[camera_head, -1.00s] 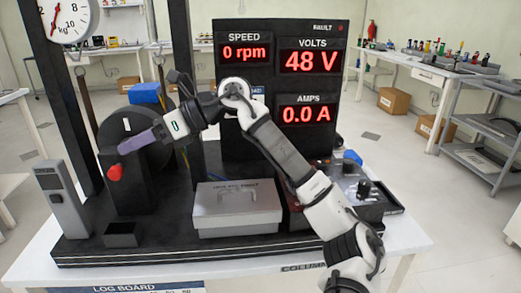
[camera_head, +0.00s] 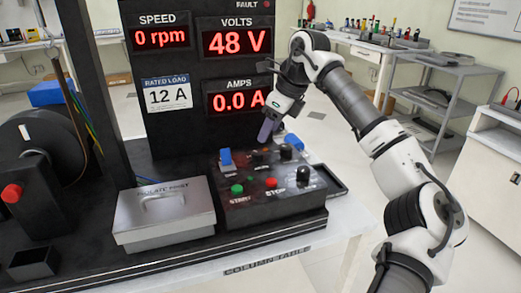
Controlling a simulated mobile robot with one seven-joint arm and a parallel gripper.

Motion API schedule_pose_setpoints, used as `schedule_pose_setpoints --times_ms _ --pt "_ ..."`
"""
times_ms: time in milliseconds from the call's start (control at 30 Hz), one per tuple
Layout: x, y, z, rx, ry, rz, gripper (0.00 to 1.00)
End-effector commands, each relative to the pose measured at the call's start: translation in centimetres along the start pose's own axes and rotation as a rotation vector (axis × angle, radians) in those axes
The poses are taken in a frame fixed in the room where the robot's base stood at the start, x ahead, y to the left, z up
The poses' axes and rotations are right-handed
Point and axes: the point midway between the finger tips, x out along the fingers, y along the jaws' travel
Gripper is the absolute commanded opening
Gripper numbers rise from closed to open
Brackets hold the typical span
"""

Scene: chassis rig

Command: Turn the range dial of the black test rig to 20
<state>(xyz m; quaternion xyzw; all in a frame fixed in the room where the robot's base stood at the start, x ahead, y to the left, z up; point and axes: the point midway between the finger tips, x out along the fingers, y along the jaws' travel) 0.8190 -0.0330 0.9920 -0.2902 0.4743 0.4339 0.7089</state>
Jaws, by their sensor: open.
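The black test rig (camera_head: 300,220) fills the table in front of me, with a control panel (camera_head: 262,203) at its right front. Two black knobs stand on the panel, one farther back (camera_head: 286,151) and one at the right front (camera_head: 304,172). I cannot tell which is the range dial, nor read any scale or the number 20. My gripper (camera_head: 266,132) points down above the back of the panel, apart from the knobs as far as I see. The jaws are open and empty; the gap between the fingers is hard to see.
The panel also bears a green START button (camera_head: 237,189), a red STOP button (camera_head: 271,183) and blue switches (camera_head: 226,158). A grey lidded box (camera_head: 165,212) stands left of it. The upright display (camera_head: 200,60) rises behind, reading 0 rpm, 48 V and 0.0 A.

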Motion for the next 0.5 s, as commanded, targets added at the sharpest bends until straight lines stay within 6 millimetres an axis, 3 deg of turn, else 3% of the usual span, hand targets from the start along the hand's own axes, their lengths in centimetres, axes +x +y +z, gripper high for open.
schedule_pose_setpoints --times_ms 200,500 --pt "4.6 0.1 0.0 -0.002 0.0 0.004 0.52" --pt "7.8 0.1 0.1 -0.002 -0.001 0.001 0.52"
